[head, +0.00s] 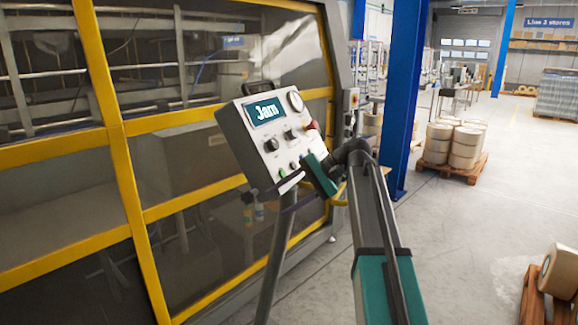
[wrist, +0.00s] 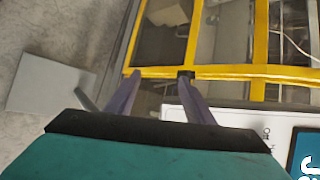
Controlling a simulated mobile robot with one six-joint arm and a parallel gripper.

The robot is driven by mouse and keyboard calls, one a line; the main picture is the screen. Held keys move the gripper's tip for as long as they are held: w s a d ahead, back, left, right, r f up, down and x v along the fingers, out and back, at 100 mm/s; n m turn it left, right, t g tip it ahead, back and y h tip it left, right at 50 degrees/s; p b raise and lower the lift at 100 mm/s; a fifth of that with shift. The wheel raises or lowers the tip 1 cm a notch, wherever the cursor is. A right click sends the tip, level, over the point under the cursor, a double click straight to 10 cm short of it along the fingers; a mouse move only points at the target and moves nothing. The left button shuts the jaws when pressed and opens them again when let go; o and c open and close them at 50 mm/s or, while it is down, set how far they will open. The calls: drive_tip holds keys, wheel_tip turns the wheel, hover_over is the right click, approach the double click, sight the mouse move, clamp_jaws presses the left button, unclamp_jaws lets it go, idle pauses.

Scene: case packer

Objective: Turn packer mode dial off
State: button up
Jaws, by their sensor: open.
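The packer's control box (head: 268,138) is a pale tilted panel on a dark post, with a screen reading "Jam" (head: 266,113). Two black dials show on its face, a left one (head: 271,145) and a right one (head: 291,135); I cannot read which is the mode dial. In the head view my gripper is just below the box's lower edge, apart from both dials. In the wrist view my gripper (wrist: 160,74) is open, with nothing between its fingers. A corner of the panel (wrist: 283,122) shows there at the lower right; the dials are out of that view.
A red button (head: 312,126), a round gauge (head: 296,101) and green buttons (head: 289,168) share the panel. The yellow-framed packer guard (head: 122,160) stands behind it. A blue column (head: 402,100) and a pallet of rolls (head: 453,166) are to the right. Open floor lies at right.

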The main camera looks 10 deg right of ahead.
wheel_tip(320, 180, down, 23)
drive_tip(key=s+a+g+h+p, duration=0.1)
drive_tip(key=s+a+h+p, duration=0.1)
drive_tip(key=s+f+g+h+p, duration=0.1)
drive_tip(key=s+f, duration=0.4)
drive_tip(key=f, duration=0.4)
drive_tip(key=s+f+g+h+p, duration=0.1)
drive_tip(key=s+f+h, duration=0.1)
drive_tip(key=s+f, duration=0.5)
drive_tip(key=s+d+f+n+g+h+p, duration=0.1)
drive_tip(key=s+f+n+g+h+p, duration=0.1)
drive_tip(key=s+f, duration=0.9)
drive_tip(key=s+d+f+n+g+h+p, duration=0.2)
drive_tip(key=s+f, duration=0.9)
drive_tip(key=s, duration=0.8)
drive_tip(key=n+h, duration=0.1)
drive_tip(key=n, duration=0.1)
drive_tip(key=shift+s+n+h+p, duration=0.2)
drive_tip(key=shift+n+h+p, duration=0.1)
drive_tip(key=shift+h, duration=0.1)
drive_tip(key=shift+d, duration=0.1)
drive_tip(key=c, duration=0.4)
